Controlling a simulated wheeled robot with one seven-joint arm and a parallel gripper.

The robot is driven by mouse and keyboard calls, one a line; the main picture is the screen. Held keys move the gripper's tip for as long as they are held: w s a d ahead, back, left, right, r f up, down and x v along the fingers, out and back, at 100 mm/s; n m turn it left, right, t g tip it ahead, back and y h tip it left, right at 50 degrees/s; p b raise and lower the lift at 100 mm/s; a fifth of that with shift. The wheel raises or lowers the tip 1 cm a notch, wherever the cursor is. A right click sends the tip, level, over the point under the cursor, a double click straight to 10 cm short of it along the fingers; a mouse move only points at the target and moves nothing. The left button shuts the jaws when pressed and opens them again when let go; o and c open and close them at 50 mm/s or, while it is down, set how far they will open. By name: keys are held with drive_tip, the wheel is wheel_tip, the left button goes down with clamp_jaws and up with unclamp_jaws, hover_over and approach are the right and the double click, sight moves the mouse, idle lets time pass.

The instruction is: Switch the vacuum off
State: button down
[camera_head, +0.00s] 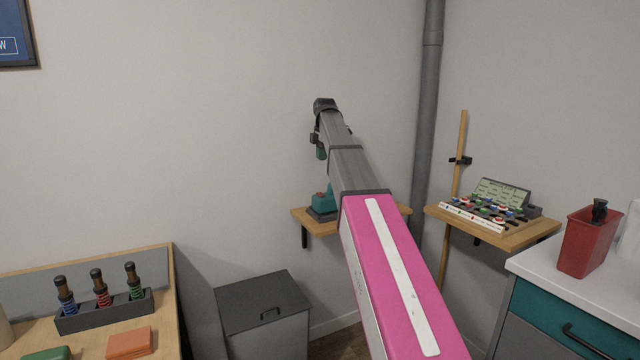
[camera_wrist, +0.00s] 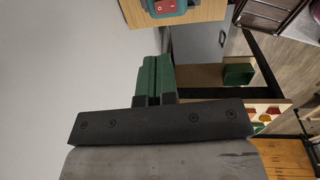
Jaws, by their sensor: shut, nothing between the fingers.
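A teal unit (camera_head: 323,201) with a dark base sits on a small wooden wall shelf (camera_head: 300,214), partly hidden behind my arm. In the wrist view, a teal housing with a red rocker switch (camera_wrist: 166,6) shows at the top edge, cut off by the frame. Which way the rocker is tipped is too small to tell. My gripper (camera_head: 321,153) is above the teal unit, apart from it. In the wrist view my gripper's green fingers (camera_wrist: 154,62) are together and empty, a little below the switch in the picture.
A lidded grey bin (camera_head: 262,300) stands below the shelf. A workbench with a screwdriver rack (camera_head: 105,312) is at left. A second shelf (camera_head: 515,238) with a button panel and a counter with a red container (camera_head: 585,245) are at right. A grey pipe (camera_head: 428,100) runs down the wall.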

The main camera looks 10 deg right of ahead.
sight(320, 193)
drive_tip(key=f, duration=0.4)
drive_tip(key=w+f, duration=0.1)
drive_tip(key=f, duration=0.8)
drive_tip(key=shift+w+a+f, duration=0.25)
drive_tip(key=shift+w+f, duration=0.05)
drive_tip(key=shift+f, duration=0.1)
drive_tip(key=shift+w+f, duration=0.1)
drive_tip(key=shift+f, duration=0.25)
drive_tip(key=shift+s+f, duration=0.15)
drive_tip(key=shift+s, duration=0.1)
